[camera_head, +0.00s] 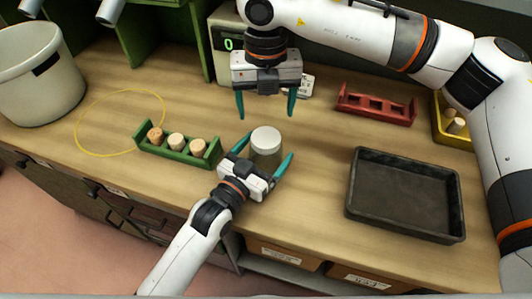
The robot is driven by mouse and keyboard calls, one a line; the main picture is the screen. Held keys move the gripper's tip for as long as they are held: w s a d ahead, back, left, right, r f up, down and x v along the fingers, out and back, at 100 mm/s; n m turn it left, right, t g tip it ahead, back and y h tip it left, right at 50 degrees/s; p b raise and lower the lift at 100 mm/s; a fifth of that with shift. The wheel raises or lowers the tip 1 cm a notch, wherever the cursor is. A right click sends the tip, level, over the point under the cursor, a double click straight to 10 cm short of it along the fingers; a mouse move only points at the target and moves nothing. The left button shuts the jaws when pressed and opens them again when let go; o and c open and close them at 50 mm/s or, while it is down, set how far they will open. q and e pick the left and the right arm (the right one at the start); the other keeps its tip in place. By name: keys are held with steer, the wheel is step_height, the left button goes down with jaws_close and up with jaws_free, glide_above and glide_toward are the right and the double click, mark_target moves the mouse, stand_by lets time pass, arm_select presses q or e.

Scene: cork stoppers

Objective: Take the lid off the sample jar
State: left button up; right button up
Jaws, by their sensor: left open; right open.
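The sample jar (268,161) is a clear jar standing upright on the wooden bench near its middle. Its white lid (266,139) is on top. My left gripper (264,150) is low at the jar, with its teal fingers open on either side of the jar's body. I cannot tell whether either finger touches the glass. My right gripper (266,111) is open and points down, above and behind the jar in the picture. Nothing is between its fingers. The jar's lower front is partly hidden by my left gripper.
A green rack (179,157) with three corks is left of the jar, near a yellow loop (78,128) and a white bucket (40,85). A dark tray (404,193) lies right. A red rack (376,104) and a yellow bin (451,131) with corks stand behind it.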

mark_target(266, 137)
arm_select(q)
steer(key=shift+w+d, duration=0.25)
steer(key=shift+w, duration=0.05)
steer(key=shift+c, duration=0.3)
steer(key=c, duration=1.8)
steer(key=shift+c, duration=0.5)
arm_select(e)
steer(key=m, duration=0.3)
steer(key=shift+m, duration=0.3)
steer(key=m, duration=0.5)
steer(key=shift+f+m, duration=0.3)
steer(key=shift+f, duration=0.2)
step_height(266, 137, down, 7)
